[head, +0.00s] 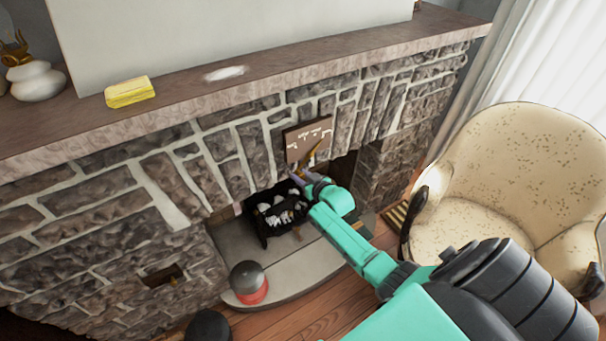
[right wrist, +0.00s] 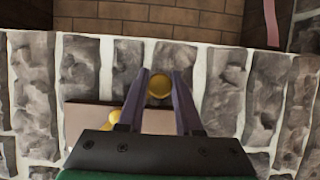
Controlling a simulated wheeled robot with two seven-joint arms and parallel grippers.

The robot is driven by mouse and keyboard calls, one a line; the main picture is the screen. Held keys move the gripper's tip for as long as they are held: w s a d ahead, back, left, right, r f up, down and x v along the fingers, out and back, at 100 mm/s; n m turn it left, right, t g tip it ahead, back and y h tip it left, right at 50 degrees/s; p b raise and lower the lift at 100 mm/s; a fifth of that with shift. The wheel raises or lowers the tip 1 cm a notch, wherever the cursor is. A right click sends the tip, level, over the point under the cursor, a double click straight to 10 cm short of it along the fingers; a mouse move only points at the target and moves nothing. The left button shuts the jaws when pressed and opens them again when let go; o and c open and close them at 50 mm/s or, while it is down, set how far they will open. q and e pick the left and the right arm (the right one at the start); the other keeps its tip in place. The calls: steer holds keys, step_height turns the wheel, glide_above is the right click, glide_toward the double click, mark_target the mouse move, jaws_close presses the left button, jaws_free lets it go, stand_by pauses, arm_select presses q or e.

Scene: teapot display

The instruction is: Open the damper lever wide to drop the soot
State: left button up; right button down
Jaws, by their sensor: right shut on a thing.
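The damper lever (head: 314,153) is brass-yellow and sits at a small plaque (head: 300,146) on the stone front above the firebox. In the right wrist view its round yellow end (right wrist: 159,84) lies between my fingertips. My right gripper (head: 299,178) is shut on the lever, and its fingers hide part of it in the head view. Another yellow part (right wrist: 112,121) shows in front of the plaque (right wrist: 85,118) in the right wrist view. No falling soot shows. My left gripper is not in view.
A dark grate (head: 262,226) with pale lumps stands in the firebox below my right gripper. A grey and red canister (head: 248,283) stands on the hearth. The mantel (head: 300,62) runs above, bearing a yellow block (head: 130,92). A cream armchair (head: 530,150) is at the right.

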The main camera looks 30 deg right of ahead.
stand_by(0.4)
steer(key=c, duration=0.6)
jaws_free()
steer(key=shift+s+r, duration=0.1)
steer(key=p+v, duration=0.1)
steer(key=v, duration=1.3)
steer(key=shift+s+p, duration=0.15)
steer(key=shift+p, duration=0.15)
